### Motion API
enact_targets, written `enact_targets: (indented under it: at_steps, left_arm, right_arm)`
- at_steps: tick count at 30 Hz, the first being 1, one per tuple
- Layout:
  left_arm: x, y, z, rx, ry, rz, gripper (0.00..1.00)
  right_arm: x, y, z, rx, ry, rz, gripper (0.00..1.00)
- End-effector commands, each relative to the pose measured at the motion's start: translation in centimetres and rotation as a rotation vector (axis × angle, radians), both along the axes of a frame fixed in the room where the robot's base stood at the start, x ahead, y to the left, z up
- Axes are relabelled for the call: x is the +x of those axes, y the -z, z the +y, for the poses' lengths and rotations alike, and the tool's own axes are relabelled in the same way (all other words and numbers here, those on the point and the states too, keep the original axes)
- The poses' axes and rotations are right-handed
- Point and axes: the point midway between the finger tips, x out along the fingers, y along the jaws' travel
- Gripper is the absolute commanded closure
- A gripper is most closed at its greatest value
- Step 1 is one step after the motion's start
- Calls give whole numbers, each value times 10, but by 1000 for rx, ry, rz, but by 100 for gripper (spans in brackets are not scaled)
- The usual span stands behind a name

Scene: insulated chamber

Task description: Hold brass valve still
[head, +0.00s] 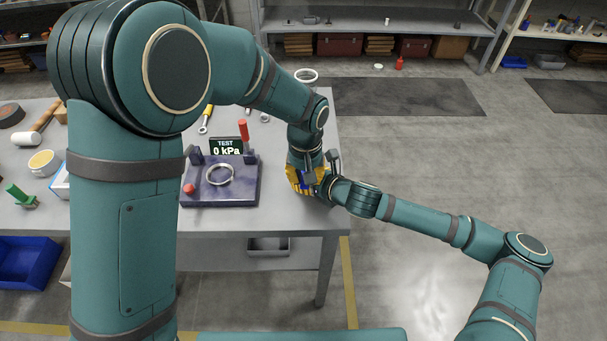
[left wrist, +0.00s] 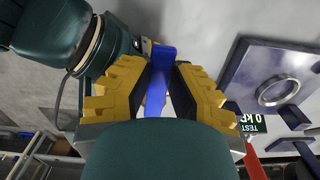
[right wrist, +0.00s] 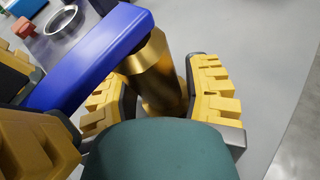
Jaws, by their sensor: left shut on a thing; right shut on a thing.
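The brass valve (right wrist: 158,75) stands upright as a gold cylinder in the right wrist view. My right gripper (right wrist: 160,98) is shut around its body, one yellow finger on each side. A long blue lever (right wrist: 85,58) lies across the valve's top and reaches left. My left gripper (left wrist: 160,80) is shut on this blue lever (left wrist: 161,60), which shows between its fingers in the left wrist view. In the head view both grippers meet near the table's right edge, and the left gripper (head: 302,180) mostly hides the valve.
A purple test stand (head: 245,192) with a metal ring and a display reading 0 kPa sits left of the grippers. The grey table (head: 290,219) is bare between them and the front edge. A white mallet (head: 28,138), a blue bin (head: 25,262) and tools lie farther left.

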Motion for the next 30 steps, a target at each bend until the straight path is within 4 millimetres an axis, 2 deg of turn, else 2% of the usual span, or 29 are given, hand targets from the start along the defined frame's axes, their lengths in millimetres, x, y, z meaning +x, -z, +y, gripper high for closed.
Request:
enact_targets:
  at_steps: [1,10,11,13,26,30]
  left_arm:
    - [-2,4,1,5,-1,8,100]
    - [-2,4,1,5,-1,8,100]
    - [-2,4,1,5,-1,8,71]
    - [-2,4,1,4,-1,7,47]
    - [0,0,-1,-1,0,0,47]
    - [0,-13,-1,-1,0,-2,47]
  right_arm:
    - [-1,5,0,-2,2,12,93]
    - [-1,5,0,-2,1,11,93]
    - [-1,5,0,-2,1,11,93]
    - [-1,5,0,-2,1,11,93]
    - [-1,5,0,-3,1,11,93]
    - [-1,5,0,-4,2,11,93]
